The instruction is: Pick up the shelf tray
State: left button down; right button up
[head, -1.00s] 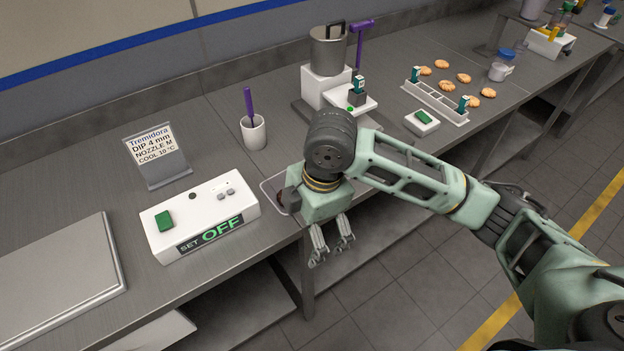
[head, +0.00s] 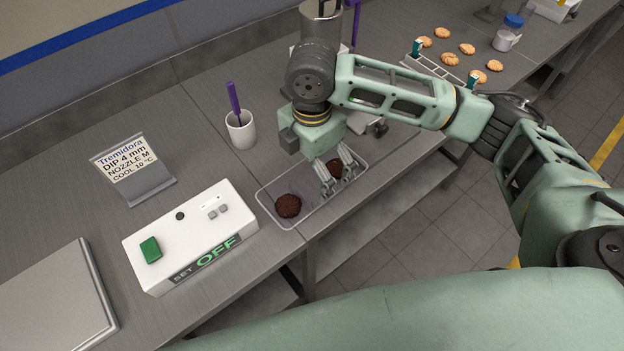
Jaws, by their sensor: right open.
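A clear shallow tray (head: 312,203) lies on the metal worktop near its front edge, in the middle of the head view. A round dark brown biscuit (head: 288,206) lies in its left part. A second dark biscuit (head: 334,167) is at its right part, partly hidden by fingers. My right gripper (head: 338,181) points down over the right part of the tray, its fingers spread and open with nothing held. I cannot tell whether the fingertips touch the tray. The tray's back right side is hidden by my right gripper and wrist. My left gripper is not in view.
A white control box (head: 190,240) reading OFF stands left of the tray. A white cup (head: 241,131) with a purple tool and a sign stand behind. Machine and light biscuits (head: 450,59) are further right. A flat metal plate (head: 55,295) lies far left.

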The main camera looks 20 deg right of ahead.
aim_at(314, 189)
jog(key=f, duration=0.2)
jog(key=f+p, duration=0.1)
jog(key=shift+s+d+f, duration=0.15)
jog(key=shift+s+f, duration=0.15)
jog(key=shift+f, duration=0.1)
jog(key=shift+w+f, duration=0.1)
jog(key=shift+f, duration=0.5)
jog(key=shift+c, duration=1.5)
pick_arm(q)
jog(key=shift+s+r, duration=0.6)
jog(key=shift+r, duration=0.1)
pick_arm(e)
jog(key=c, duration=0.7)
jog(key=shift+r, duration=0.15)
